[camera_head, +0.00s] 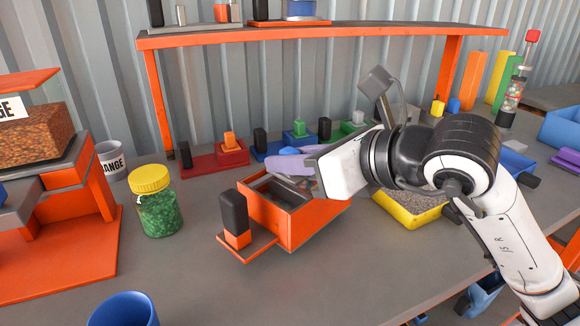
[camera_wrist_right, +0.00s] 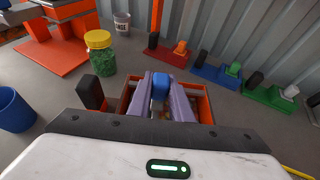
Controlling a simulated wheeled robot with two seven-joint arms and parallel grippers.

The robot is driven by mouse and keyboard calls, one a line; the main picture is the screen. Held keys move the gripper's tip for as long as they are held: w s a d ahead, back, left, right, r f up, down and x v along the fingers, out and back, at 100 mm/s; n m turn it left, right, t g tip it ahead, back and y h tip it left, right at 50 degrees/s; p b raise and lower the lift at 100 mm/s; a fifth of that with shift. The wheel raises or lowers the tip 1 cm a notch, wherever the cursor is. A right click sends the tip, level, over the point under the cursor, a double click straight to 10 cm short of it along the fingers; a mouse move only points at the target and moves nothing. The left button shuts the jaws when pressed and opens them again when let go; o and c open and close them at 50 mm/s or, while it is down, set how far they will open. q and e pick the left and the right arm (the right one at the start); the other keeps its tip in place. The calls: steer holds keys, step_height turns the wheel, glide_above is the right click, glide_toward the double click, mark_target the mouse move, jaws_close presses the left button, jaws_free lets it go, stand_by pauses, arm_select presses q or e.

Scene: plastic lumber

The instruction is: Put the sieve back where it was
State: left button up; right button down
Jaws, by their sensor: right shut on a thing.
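An orange box (camera_head: 310,222) with a dark grey inside stands on the grey table. A black upright handle (camera_head: 234,213) stands on an orange tab at its near left side. I take this to be the sieve, but cannot be sure. My right gripper (camera_head: 290,164) reaches over the box from the right. In the right wrist view its purple fingers (camera_wrist_right: 165,88) are shut on a blue piece (camera_wrist_right: 160,82) above the opening. The orange box rim (camera_wrist_right: 207,103) shows there too. The fingers hide whether the blue piece joins the box. My left gripper is not in view.
A jar of green granules with a yellow lid (camera_head: 152,180) and a cup (camera_head: 111,160) stand left. A blue cup (camera_head: 122,312) is at the front. Red (camera_head: 205,158), blue and green handled pieces line the back under an orange shelf (camera_head: 330,32). A yellow tray (camera_head: 400,215) lies right.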

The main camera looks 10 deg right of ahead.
steer(key=shift+f, duration=0.25)
steer(key=shift+f, duration=0.15)
steer(key=c, duration=1.6)
jaws_free()
